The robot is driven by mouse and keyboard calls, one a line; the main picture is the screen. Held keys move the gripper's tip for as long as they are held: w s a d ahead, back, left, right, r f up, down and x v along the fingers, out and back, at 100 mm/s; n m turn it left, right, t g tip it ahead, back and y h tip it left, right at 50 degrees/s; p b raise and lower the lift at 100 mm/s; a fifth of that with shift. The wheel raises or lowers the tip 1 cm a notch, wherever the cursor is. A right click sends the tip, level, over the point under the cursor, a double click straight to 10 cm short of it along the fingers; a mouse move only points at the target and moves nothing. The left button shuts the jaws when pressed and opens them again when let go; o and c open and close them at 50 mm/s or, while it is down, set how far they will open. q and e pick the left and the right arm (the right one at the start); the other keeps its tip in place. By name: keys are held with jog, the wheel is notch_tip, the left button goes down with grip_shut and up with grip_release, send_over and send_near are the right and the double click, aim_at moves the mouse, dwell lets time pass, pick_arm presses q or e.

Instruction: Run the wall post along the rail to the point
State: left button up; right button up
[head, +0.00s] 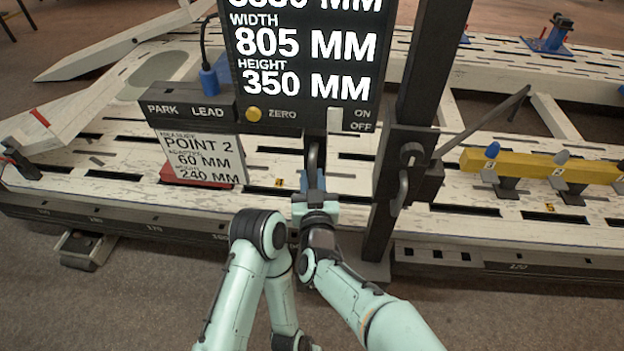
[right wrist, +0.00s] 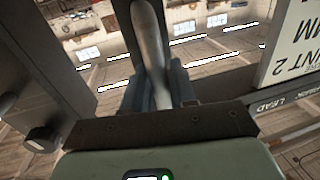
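The wall post (head: 407,190) is a dark upright column on the front rail (head: 150,229), carrying a black display panel (head: 305,95) that reads WIDTH 805 MM and HEIGHT 350 MM. A grey handle (head: 313,155) hangs below the panel, left of the post. My right gripper (head: 313,182) has its blue fingers around this handle; in the right wrist view the handle (right wrist: 151,45) stands between the fingers with little or no gap. A card (head: 203,158) reads POINT 2, 60 MM, 240 MM. My left gripper is out of view.
A yellow beam (head: 540,166) with several clamps lies on the white slotted bench at the right. A red block (head: 190,179) sits under the card. A blue fitting (head: 213,80) with a cable stands behind the PARK/LEAD box (head: 187,108). A dark lever (head: 480,122) sticks out right of the post.

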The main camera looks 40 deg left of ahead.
jog(key=shift+o, duration=0.7)
jog(key=shift+s+d, duration=0.1)
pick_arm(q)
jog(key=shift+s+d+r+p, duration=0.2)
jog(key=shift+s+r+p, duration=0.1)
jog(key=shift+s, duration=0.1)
pick_arm(e)
jog(key=v, duration=1.3)
